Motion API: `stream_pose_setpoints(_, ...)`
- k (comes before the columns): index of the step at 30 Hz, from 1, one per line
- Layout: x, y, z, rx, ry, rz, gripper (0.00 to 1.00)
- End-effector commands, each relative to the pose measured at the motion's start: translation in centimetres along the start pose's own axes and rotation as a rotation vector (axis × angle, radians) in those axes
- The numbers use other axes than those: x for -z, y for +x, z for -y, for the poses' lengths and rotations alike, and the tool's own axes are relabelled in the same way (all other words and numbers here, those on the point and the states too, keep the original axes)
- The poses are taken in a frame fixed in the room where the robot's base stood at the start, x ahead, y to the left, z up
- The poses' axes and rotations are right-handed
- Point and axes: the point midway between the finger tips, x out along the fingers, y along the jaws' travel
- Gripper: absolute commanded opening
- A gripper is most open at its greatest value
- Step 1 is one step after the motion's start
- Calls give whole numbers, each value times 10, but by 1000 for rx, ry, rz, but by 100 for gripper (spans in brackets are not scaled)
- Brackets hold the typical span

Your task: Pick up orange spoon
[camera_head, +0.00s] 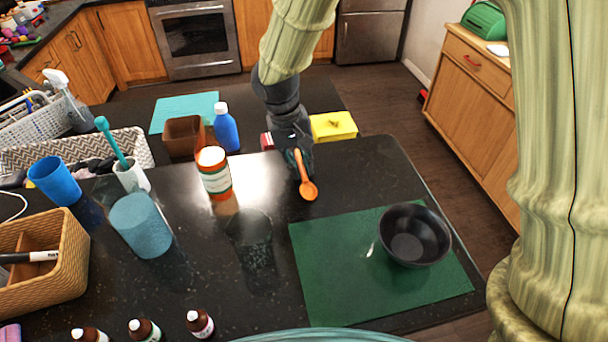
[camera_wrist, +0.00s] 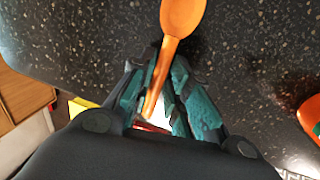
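The orange spoon (camera_head: 308,190) is at the back edge of the dark counter, its bowl toward the front and its handle running back into my gripper (camera_head: 300,158). In the wrist view the spoon's bowl (camera_wrist: 183,14) lies beyond the fingertips. Its handle runs back between the two teal-padded fingers of my gripper (camera_wrist: 163,62). The fingers are closed in on the handle from both sides. I cannot tell whether the spoon is touching the counter.
An orange-and-white pill bottle (camera_head: 214,173) and a blue bottle (camera_head: 226,128) stand left of my gripper. A yellow box (camera_head: 334,126) is just behind it. A black bowl (camera_head: 414,234) sits on a green mat (camera_head: 330,290) at front right. A dark cup (camera_head: 250,240) stands front left.

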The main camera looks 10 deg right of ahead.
Motion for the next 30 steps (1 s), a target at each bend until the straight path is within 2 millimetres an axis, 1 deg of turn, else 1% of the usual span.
stream_pose_setpoints(9,0,1,0,-1,-1,0,18)
stream_pose_setpoints(10,0,1,0,0,-1,0,16)
stream_pose_setpoints(12,0,1,0,0,-1,0,4)
stream_pose_setpoints(13,0,1,0,0,-1,0,0)
stream_pose_setpoints(25,0,0,0,1,0,0,0)
stream_pose_setpoints(30,1,-14,-3,0,2,-3,0)
